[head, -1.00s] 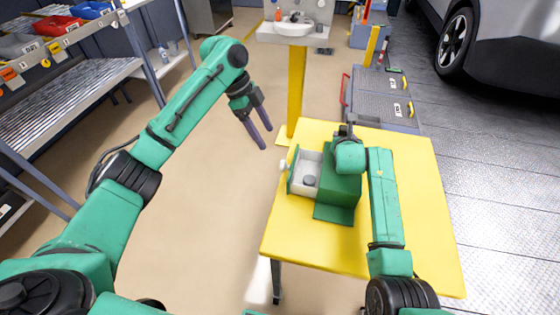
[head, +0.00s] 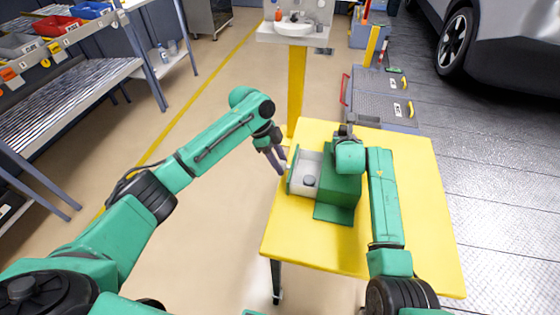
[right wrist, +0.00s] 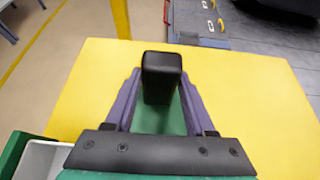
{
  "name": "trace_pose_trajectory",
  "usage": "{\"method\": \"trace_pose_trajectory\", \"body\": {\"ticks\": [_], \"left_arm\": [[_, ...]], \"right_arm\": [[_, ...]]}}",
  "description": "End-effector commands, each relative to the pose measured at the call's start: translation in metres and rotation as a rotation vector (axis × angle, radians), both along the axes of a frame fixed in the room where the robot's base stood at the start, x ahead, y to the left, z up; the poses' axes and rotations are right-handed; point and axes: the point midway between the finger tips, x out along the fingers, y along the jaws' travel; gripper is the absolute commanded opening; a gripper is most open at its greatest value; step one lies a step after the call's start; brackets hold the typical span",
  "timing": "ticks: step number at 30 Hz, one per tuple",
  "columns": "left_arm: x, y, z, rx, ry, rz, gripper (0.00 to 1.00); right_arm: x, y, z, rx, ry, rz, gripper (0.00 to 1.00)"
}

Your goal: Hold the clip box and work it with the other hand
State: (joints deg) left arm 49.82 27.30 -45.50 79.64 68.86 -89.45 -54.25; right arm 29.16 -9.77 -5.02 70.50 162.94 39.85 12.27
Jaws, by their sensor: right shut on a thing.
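The clip box (head: 340,190) is a green box on the yellow table, with a light-grey drawer (head: 303,170) standing out of its left side. The drawer's green front faces left, and a small dark round piece (head: 309,181) lies inside it. My right gripper (right wrist: 161,88) is shut on a black upright grip (right wrist: 161,68) that rises from a green surface of the box. In the head view my right arm hides part of the box. My left gripper (head: 277,163) has its purple fingers at the drawer front, where the white knob is mostly hidden. I cannot tell whether they grip it.
The yellow table (head: 410,230) is clear in front of the box and to its right. A sink (head: 293,29) stands behind it. Grey cases (head: 380,98) lie on the floor beyond the table. A shelf rack (head: 70,90) stands at the left and a car at the upper right.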

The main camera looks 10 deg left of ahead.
Motion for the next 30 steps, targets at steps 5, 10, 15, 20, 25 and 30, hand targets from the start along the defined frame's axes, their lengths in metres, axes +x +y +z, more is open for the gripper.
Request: {"method": "trace_pose_trajectory", "body": {"ticks": [5,10,15,20,25,30], "left_arm": [[-0.0009,-0.0004,-0.0003,-0.001,0.003,-0.002,0.00],[-0.0012,-0.0006,-0.0001,-0.001,0.004,-0.003,0.00],[-0.0014,-0.0008,0.0000,-0.001,0.005,-0.004,0.00],[-0.0016,-0.0010,0.0001,-0.002,0.005,-0.005,0.00],[-0.0016,-0.0011,0.0002,-0.002,0.005,-0.005,0.00],[-0.0016,-0.0013,0.0003,-0.002,0.005,-0.006,0.00]], "right_arm": [[-0.0020,-0.0013,-0.0068,-0.003,0.014,-0.003,0.10],[-0.0019,-0.0016,-0.0069,-0.003,0.014,-0.003,0.10],[-0.0019,-0.0018,-0.0069,-0.003,0.014,-0.004,0.10],[-0.0019,-0.0020,-0.0071,-0.003,0.014,-0.004,0.10],[-0.0019,-0.0022,-0.0071,-0.003,0.014,-0.004,0.10],[-0.0019,-0.0023,-0.0071,-0.003,0.014,-0.004,0.10]]}}
